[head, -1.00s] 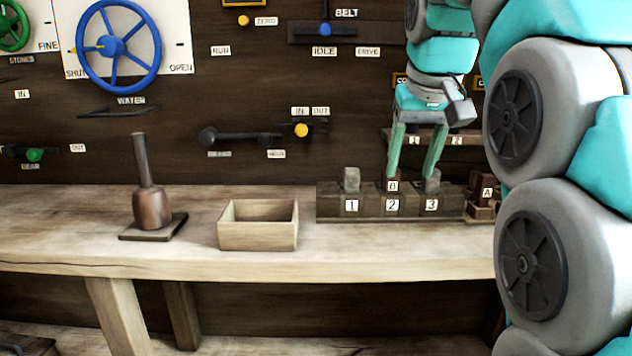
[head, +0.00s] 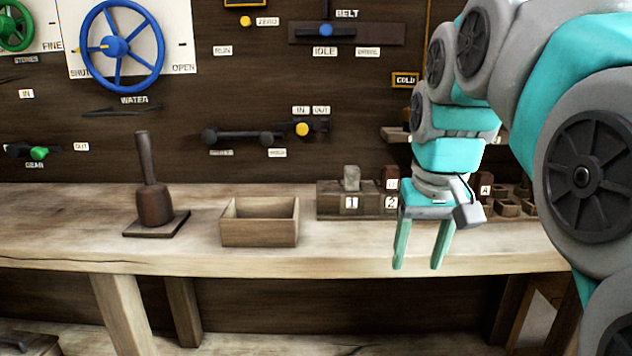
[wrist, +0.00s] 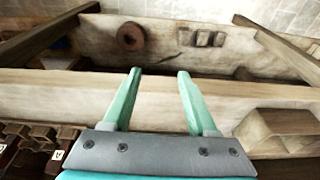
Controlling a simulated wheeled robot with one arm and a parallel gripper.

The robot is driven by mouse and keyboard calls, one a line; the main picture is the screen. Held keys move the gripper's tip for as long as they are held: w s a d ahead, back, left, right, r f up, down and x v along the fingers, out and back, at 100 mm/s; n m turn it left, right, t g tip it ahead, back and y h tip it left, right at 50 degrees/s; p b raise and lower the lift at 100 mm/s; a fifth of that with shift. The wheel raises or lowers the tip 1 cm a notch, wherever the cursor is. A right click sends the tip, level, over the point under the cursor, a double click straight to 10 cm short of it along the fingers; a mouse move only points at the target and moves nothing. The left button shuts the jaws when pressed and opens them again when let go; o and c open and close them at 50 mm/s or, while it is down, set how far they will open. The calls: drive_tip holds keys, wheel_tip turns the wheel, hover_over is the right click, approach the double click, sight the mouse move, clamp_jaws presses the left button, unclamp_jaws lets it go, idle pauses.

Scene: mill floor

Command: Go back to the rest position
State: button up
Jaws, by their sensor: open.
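My gripper (head: 420,266) is open and empty in the head view, pointing down in front of the bench's front edge. Its two green fingers also show spread apart in the wrist view (wrist: 158,74), with nothing between them. Behind it on the bench stands the dark numbered block row (head: 330,205), partly hidden by my arm. A grey peg stands at slot 1 (head: 351,178) and a dark block marked B (head: 391,177) at slot 2. Slot 3 is hidden behind my gripper.
A wooden mallet (head: 152,200) stands on a dark plate and an open wooden box (head: 258,234) sits beside it on the workbench (head: 90,254). The wall behind carries a blue wheel (head: 122,46) and levers. The wrist view shows a ring-shaped thing (wrist: 130,37) on a lower surface.

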drive_tip(key=s+f+g, duration=0.4)
drive_tip(key=s+f, duration=1.9)
drive_tip(key=shift+f, duration=0.4)
drive_tip(key=shift+s, duration=0.1)
